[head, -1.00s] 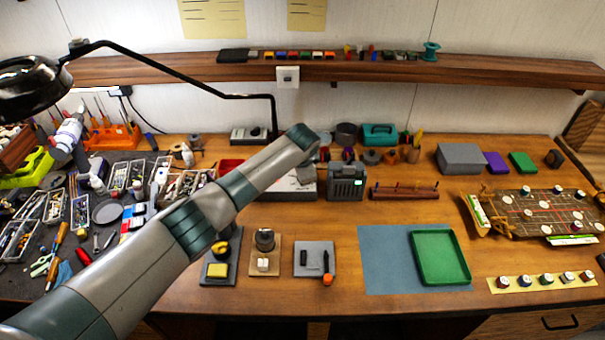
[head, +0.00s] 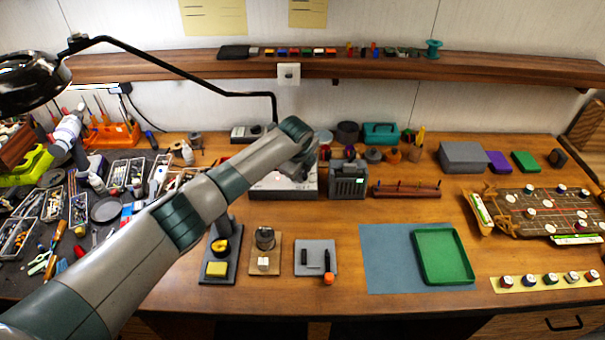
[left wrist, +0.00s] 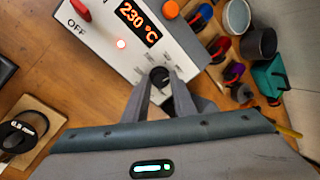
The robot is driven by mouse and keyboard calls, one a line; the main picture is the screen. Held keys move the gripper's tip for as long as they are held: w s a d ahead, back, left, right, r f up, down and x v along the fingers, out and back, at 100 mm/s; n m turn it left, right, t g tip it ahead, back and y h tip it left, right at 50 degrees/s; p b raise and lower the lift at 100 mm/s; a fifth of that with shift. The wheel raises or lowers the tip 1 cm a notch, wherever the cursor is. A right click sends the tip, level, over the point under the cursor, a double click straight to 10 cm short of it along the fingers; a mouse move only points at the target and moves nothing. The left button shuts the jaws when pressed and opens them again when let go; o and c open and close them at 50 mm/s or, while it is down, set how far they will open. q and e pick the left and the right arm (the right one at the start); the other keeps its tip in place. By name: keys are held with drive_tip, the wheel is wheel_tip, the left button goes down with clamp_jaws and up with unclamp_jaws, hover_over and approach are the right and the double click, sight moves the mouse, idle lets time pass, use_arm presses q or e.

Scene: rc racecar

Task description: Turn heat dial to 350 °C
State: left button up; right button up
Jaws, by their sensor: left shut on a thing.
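The white station's front panel (left wrist: 100,55) fills the upper left wrist view. Its lit orange display (left wrist: 139,23) reads 230 °C. The black heat dial (left wrist: 160,76) sits below the display, with small printed marks beside it. My left gripper (left wrist: 161,88) is shut on the dial, one finger on each side, and partly hides it. A red switch (left wrist: 80,10) marked OFF and a glowing red light (left wrist: 121,44) are also on the panel. In the head view the station (head: 270,189) is partly hidden behind my left arm. My right gripper is not in view.
Stands with a yellow sponge (head: 216,269) and a coil (head: 265,238) are in front. A blue mat (head: 388,270) holds a green tray (head: 416,262).

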use_arm(q)
drive_tip(key=shift+m, duration=0.5)
drive_tip(key=o, duration=1)
drive_tip(key=shift+o, duration=0.2)
drive_tip(key=shift+r, duration=0.15)
drive_tip(key=b+v, duration=0.6)
drive_tip(key=v, duration=1.1)
drive_tip(key=shift+a, duration=0.15)
drive_tip(key=shift+s, duration=0.1)
